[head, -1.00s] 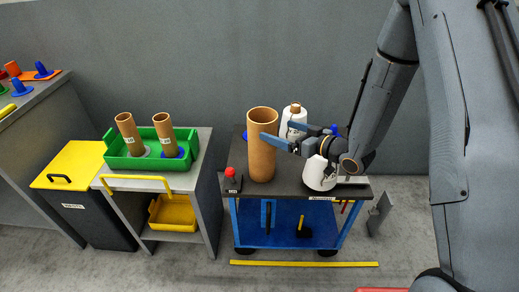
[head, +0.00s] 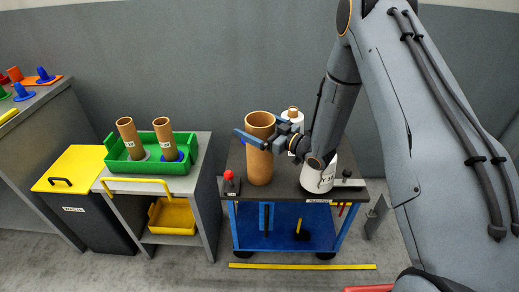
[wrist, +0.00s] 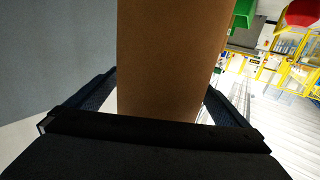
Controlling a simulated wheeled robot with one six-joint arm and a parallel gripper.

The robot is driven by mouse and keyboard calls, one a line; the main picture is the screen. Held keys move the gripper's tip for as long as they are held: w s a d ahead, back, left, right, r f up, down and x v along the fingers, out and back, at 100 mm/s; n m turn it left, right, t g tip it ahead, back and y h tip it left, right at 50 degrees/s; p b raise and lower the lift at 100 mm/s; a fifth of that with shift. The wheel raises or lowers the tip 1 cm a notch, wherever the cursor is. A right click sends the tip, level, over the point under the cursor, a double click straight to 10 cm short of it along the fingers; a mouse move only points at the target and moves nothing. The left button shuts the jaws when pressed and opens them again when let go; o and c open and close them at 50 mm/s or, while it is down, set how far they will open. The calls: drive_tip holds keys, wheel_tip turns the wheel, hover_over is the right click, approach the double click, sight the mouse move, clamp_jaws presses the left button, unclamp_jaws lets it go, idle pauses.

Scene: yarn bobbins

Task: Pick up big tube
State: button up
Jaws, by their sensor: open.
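The big tube (head: 260,165) is a tall brown cardboard cylinder standing upright on the dark top of the blue cart. My gripper (head: 262,132) is open at the upper part of the tube, with one blue finger in front of it and the other behind its right side. In the wrist view the tube (wrist: 168,60) fills the middle, between the two fingers, which show at its left and right. The picture does not show whether the fingers touch it.
White yarn bobbins (head: 319,177) stand to the right of the tube on the cart (head: 246,212). A red button (head: 229,176) is at its front left. A green tray (head: 120,164) with two smaller brown tubes (head: 130,140) stands on a grey table to the left.

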drive_tip(key=shift+w+a, duration=0.35)
drive_tip(key=shift+a, duration=0.05)
drive_tip(key=c, duration=1.7)
drive_tip(key=shift+o, duration=0.2)
wheel_tip(320, 180, up, 10)
drive_tip(key=b, duration=0.1)
drive_tip(key=shift+b, duration=0.35)
